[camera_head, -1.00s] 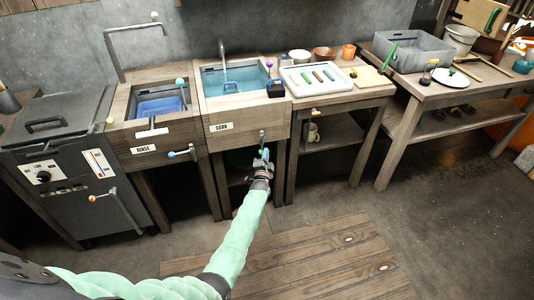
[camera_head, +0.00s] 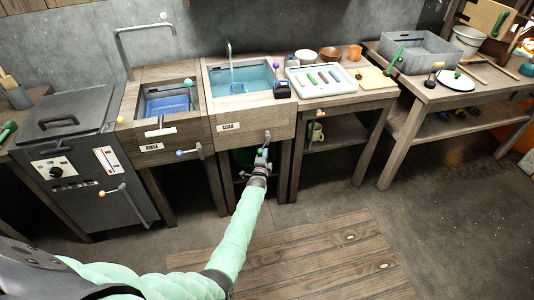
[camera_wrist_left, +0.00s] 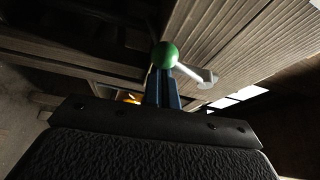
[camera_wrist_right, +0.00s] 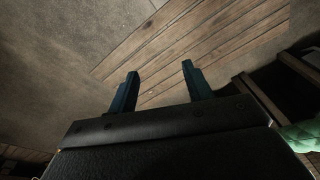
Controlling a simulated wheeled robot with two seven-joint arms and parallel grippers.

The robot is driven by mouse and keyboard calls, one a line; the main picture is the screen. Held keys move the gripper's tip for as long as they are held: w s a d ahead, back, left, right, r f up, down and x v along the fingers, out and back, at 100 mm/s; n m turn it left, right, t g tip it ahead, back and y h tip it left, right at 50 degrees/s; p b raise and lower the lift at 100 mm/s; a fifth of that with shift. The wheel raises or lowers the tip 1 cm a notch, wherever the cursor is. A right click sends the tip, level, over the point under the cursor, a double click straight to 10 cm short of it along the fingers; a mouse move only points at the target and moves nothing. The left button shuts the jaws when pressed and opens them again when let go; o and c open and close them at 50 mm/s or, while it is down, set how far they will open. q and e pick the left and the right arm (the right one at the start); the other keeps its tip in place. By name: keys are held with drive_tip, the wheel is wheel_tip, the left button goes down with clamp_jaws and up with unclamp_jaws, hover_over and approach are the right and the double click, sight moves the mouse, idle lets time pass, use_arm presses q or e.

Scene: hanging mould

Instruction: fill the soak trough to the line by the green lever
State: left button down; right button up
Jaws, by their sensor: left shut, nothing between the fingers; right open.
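The soak trough (camera_head: 262,101) is a wooden-framed sink holding blue water, with the SOAK label (camera_head: 228,127) on its front. A fill line cannot be made out. The green lever (camera_wrist_left: 165,54) has a green ball on a pale metal arm; in the head view its arm (camera_head: 267,136) hangs from the trough's front. My left gripper (camera_head: 262,159) is at the lever's lower end. In the left wrist view its shut fingers (camera_wrist_left: 164,78) are right at the ball, with nothing between them; contact is unclear. My right gripper (camera_wrist_right: 160,70) is open and empty above the floor.
A spout (camera_head: 229,50) stands over the soak trough. The rinse sink (camera_head: 165,100) with its blue-balled lever (camera_head: 182,153) is to the left, beside a dark lidded unit (camera_head: 60,125). A table with a white tray (camera_head: 322,78) is to the right.

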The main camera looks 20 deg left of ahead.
use_arm(q)
drive_tip(key=s+a+r+m+g+y+p, duration=0.1)
drive_tip(key=s+a+r+m+g+p, duration=0.2)
drive_tip(key=m+p, duration=0.5)
drive_tip(key=shift+a+r+m+g+y+p, duration=0.4)
drive_tip(key=shift+a+r+m+g, duration=0.45)
drive_tip(key=shift+r+g, duration=0.55)
use_arm(e)
drive_tip(key=s+d+f, duration=0.2)
drive_tip(key=f, duration=1.3)
drive_tip(key=s+d+f, duration=0.2)
drive_tip(key=f, duration=1.3)
drive_tip(key=shift+s+d+t+h, duration=0.15)
drive_tip(key=shift+t+h, duration=0.15)
use_arm(q)
drive_tip(key=shift+d, duration=0.1)
use_arm(e)
drive_tip(key=shift+f, duration=0.1)
